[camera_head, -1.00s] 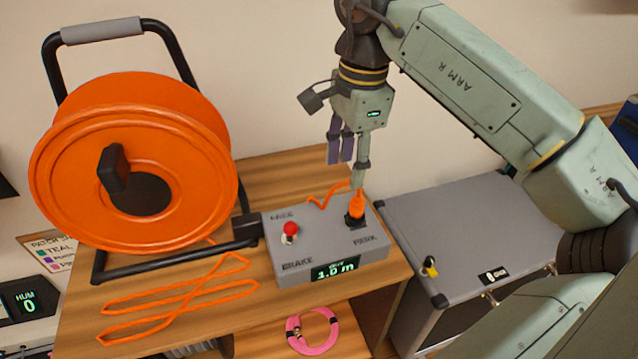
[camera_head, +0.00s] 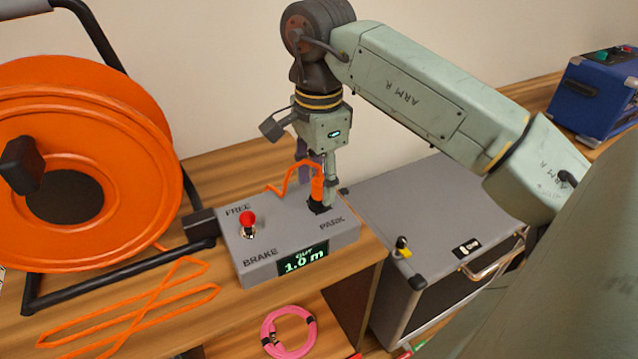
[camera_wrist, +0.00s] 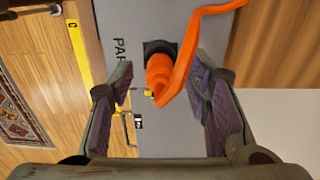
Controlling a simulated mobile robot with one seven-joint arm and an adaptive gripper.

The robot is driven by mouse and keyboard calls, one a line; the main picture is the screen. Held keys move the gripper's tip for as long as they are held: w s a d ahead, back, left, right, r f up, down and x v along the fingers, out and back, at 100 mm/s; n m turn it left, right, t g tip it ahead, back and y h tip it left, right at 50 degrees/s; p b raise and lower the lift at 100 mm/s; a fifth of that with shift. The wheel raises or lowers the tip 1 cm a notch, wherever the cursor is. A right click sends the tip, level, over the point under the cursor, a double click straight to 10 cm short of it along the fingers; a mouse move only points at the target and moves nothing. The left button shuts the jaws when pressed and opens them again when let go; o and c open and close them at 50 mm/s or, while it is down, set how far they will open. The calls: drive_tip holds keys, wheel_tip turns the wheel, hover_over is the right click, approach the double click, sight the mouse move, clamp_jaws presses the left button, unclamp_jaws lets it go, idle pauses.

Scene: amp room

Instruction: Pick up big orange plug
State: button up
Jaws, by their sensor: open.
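The big orange plug (camera_head: 317,188) stands upright in a black socket at the PARK end of the grey control box (camera_head: 262,262). Its orange cable runs off to the left behind the box in the head view. My gripper (camera_head: 316,196) is lowered around the plug from above. In the wrist view the plug (camera_wrist: 163,75) lies between the two open fingers of my gripper (camera_wrist: 162,104), with a gap on each side. No contact with the plug shows there. In the head view the fingers partly cover the plug.
A red-tipped toggle (camera_head: 247,220) stands on the box left of the plug. A large orange cable reel (camera_head: 95,120) is at the left. A grey case (camera_head: 425,205) is to the right, and a pink cable coil (camera_head: 288,330) lies below.

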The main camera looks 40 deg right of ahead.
drive_tip(key=shift+f, duration=0.65)
drive_tip(key=shift+r, duration=0.1)
drive_tip(key=shift+c, duration=0.3)
clamp_jaws()
